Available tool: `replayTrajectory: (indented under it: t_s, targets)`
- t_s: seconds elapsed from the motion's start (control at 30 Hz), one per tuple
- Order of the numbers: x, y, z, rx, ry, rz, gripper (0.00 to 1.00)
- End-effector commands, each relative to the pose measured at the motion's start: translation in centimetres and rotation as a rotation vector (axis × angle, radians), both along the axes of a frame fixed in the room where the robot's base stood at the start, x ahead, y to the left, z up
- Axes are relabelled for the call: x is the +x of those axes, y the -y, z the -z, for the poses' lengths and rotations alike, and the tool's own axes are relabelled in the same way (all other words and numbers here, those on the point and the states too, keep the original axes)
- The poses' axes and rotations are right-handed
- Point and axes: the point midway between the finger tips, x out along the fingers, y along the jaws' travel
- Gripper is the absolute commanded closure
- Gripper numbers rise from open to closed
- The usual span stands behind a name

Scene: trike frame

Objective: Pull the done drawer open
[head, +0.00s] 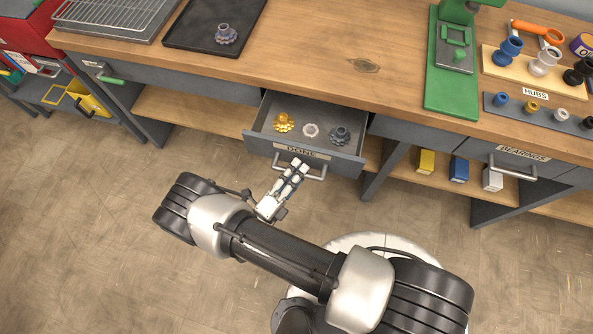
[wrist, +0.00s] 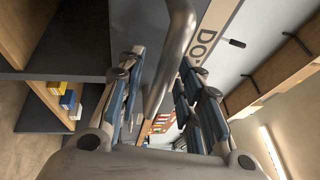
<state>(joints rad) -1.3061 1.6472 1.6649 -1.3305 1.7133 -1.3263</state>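The done drawer (head: 258,149) is grey and stands pulled out from under the bench, with its inside in view. Its front carries a label reading DONE (head: 301,152), partly in the wrist view (wrist: 207,45). A gold part (head: 284,123), a pale ring (head: 310,130) and a dark grey-blue part (head: 340,136) sit inside. The grey bar handle (head: 317,178) runs along the drawer front. My gripper (head: 298,168) is at the handle. In the wrist view the handle bar (wrist: 172,70) lies between the two fingers, with gaps showing on both sides. The fingers look apart, not clamped.
The wooden bench top (head: 330,70) is above the drawer. A black tray (head: 190,40) holds one grey part. A green press (head: 452,70) and a hubs rack (head: 530,75) stand right. The bearings drawer (head: 520,160) is closed. Boxes (head: 459,169) sit on the lower shelf.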

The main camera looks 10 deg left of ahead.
Motion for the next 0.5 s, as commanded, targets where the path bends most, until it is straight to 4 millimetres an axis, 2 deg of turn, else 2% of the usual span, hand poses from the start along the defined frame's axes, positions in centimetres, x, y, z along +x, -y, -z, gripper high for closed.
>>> replayTrajectory:
  t_s: [0.17,0.5]
  targets:
    - [-0.01,-0.01,-0.01,0.0,0.0,0.0,0.67]
    - [-0.03,-0.01,0.0,0.0,0.0,0.0,0.9]
